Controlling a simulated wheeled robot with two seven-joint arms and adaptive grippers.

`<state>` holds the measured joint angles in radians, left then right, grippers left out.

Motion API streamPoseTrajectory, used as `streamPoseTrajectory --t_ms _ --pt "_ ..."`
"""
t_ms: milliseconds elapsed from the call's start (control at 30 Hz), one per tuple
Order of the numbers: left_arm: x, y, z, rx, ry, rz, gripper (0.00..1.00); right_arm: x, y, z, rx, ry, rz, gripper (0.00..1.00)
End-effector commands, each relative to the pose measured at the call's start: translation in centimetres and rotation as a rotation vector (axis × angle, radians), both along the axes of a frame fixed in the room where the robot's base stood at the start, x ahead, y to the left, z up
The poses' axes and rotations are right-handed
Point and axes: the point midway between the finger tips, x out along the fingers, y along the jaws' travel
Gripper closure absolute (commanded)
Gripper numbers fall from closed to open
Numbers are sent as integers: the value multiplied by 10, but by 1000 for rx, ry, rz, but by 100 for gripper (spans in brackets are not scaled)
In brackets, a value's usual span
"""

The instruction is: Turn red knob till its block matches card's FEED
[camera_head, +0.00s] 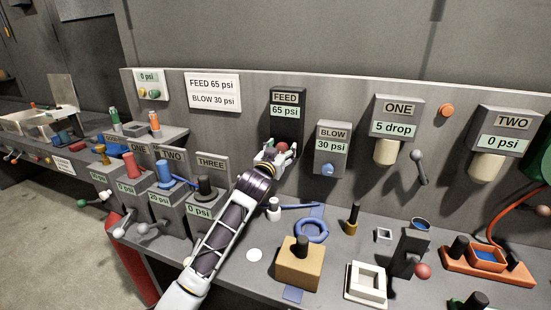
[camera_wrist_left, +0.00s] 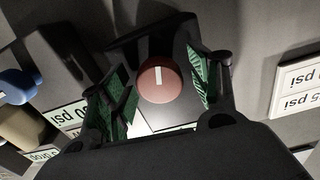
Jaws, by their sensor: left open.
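The card (camera_head: 213,92) on the back panel reads FEED 65 psi and BLOW 30 psi. The dark FEED block (camera_head: 286,97) reads 65 psi, the same as the card's FEED line. The red knob (camera_head: 283,146) is under that reading, partly hidden by my left gripper (camera_head: 278,152). In the left wrist view the round red knob (camera_wrist_left: 158,82) with a white pointer mark sits between the spread green-padded fingers of my left gripper (camera_wrist_left: 163,88). They stand on either side of it with visible gaps. My right gripper is not in view.
The BLOW block (camera_head: 333,139), with a blue knob (camera_head: 328,169), reads 30 psi just right of my left gripper. Blocks ONE (camera_head: 397,110) and TWO (camera_head: 509,128) are further right. Several levered units stand left of my arm. Loose parts, including a tan block (camera_head: 298,272), crowd the bench below.

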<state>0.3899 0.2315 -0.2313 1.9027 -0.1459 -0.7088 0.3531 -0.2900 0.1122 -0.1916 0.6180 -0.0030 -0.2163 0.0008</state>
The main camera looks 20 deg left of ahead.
Motion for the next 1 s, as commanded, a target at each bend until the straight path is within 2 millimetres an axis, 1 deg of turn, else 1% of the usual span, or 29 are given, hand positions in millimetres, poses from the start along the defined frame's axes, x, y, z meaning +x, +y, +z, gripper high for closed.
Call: streamPoseTrajectory --t_ms 267,1000 --pt "-15 1 -1 0 1 1 39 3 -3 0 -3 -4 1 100" --pt "-88 3 -1 0 2 1 39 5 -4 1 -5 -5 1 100"
